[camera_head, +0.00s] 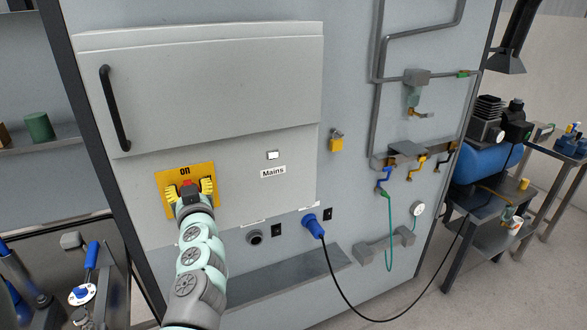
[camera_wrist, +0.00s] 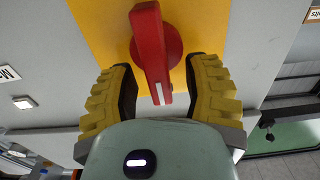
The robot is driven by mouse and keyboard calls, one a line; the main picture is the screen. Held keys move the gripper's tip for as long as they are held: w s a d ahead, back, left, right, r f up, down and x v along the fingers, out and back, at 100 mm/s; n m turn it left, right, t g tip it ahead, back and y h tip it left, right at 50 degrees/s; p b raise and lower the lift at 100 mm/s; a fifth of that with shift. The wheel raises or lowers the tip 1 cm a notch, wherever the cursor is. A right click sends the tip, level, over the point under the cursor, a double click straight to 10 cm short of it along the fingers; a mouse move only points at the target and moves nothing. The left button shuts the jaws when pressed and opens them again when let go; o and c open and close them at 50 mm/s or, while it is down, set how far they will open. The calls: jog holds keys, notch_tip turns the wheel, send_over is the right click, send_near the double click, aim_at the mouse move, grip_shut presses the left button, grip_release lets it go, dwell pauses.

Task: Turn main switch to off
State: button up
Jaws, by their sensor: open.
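The main switch is a red rotary knob (camera_wrist: 152,45) on a yellow plate (camera_head: 170,180) marked "on". The plate is on the grey cabinet, and it also shows in the wrist view (camera_wrist: 208,20). The knob's raised bar carries a white mark at one end. My gripper (camera_head: 192,188) is in front of the plate and hides much of the knob in the head view. In the wrist view, its yellow ribbed fingers (camera_wrist: 160,88) are open, one on each side of the knob's marked end. A gap shows between the bar and both fingers.
A "Mains" label (camera_head: 273,171) and a small white light (camera_head: 273,155) are right of the plate. A cabinet door with a black handle (camera_head: 115,108) is above. A blue plug (camera_head: 312,225) with a black cable, and a yellow padlock (camera_head: 336,143), are to the right.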

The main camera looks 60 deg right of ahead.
jog(key=shift+o, duration=0.3)
grip_shut()
dwell(0.3)
